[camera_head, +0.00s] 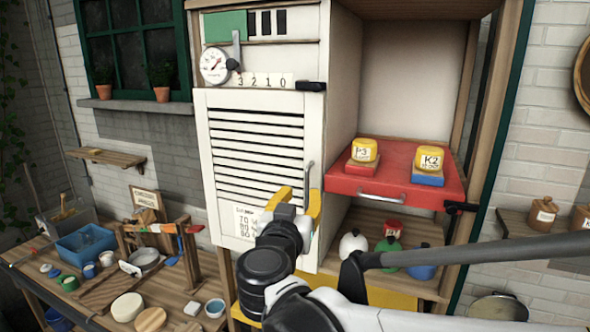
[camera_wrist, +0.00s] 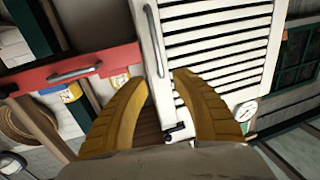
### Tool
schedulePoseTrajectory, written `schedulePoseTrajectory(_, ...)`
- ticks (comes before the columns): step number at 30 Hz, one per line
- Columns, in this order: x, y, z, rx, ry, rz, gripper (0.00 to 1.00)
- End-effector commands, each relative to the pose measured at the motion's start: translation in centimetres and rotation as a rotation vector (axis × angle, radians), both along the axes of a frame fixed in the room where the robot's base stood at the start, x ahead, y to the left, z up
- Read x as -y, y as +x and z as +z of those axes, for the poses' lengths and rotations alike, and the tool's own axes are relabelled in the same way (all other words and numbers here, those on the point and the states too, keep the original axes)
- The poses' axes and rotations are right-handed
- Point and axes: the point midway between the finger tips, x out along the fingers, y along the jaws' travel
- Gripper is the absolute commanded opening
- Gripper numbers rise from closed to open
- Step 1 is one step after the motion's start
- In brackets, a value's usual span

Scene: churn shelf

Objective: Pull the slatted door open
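The slatted door (camera_head: 258,150) is white with dark horizontal slats and looks shut in its frame; it also shows, turned over, in the wrist view (camera_wrist: 215,40). Its upright handle (camera_head: 309,180) is a thin grey bar at the door's right edge. In the wrist view the handle (camera_wrist: 153,40) runs down to between my fingertips. My gripper (camera_head: 300,195) has yellow fingers and stands at the lower right of the door. In the wrist view my gripper (camera_wrist: 163,78) is open, one finger each side of the handle's line. Contact with the handle cannot be told.
A red drawer (camera_head: 395,172) with two yellow-lidded blocks sits right of the door. Several small coloured jars stand on the shelf below it. A dial gauge (camera_head: 214,66) and a black latch (camera_head: 311,86) are above the door. A cluttered workbench (camera_head: 180,290) is at lower left.

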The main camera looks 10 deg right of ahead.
Motion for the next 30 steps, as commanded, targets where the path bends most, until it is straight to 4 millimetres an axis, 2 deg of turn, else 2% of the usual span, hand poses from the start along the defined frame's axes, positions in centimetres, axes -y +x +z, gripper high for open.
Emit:
schedulePoseTrajectory(6,2.1,4.0,0.1,-0.001,0.0,-0.005,0.32)
schedulePoseTrajectory(12,3.4,7.1,0.1,-0.002,0.0,-0.003,0.32)
schedulePoseTrajectory(18,3.9,8.3,0.0,-0.002,0.0,-0.001,0.32)
schedulePoseTrajectory(26,4.0,8.4,-0.1,-0.002,0.0,-0.001,0.32)
schedulePoseTrajectory(29,4.0,8.4,-0.1,-0.002,0.0,-0.001,0.04)
schedulePoseTrajectory(30,4.0,8.4,-0.1,-0.002,0.0,-0.001,0.0)
